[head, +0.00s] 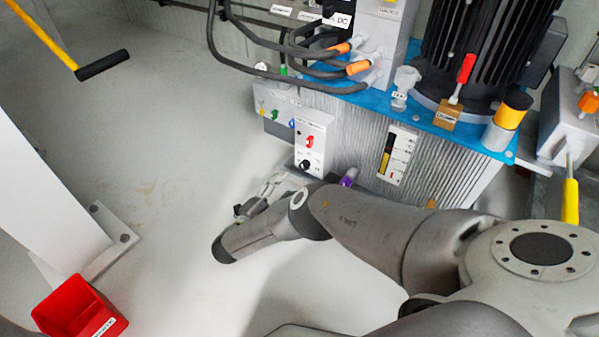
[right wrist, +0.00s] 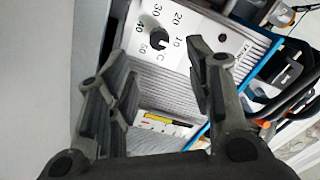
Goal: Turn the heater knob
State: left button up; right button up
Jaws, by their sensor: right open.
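The heater knob (head: 304,164) is a small black dial on a white panel (head: 313,142) on the tank's side, below a red switch (head: 310,141). In the right wrist view the knob (right wrist: 159,40) is ringed by numbers from 10 to 50 and a C. My right gripper (head: 272,187) is just left of and below the panel in the head view. The knob looks apart from both fingers. My left gripper is not in view.
The blue-topped tank (head: 441,182) carries a black motor (head: 485,45), valves and dark hoses (head: 290,48). A level gauge (head: 397,155) is right of the panel. A red bin (head: 75,308) stands at lower left. The floor between is clear.

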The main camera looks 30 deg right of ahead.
aim_at(303, 168)
jog(key=b+x, duration=0.3)
jog(key=x, duration=0.5)
jog(key=shift+d+f+b, duration=0.15)
jog(key=shift+d+b, duration=0.2)
jog(key=shift+w+d, duration=0.25)
jog(key=shift+d, duration=0.15)
jog(key=c, duration=1.1)
jog(key=shift+o, duration=0.2)
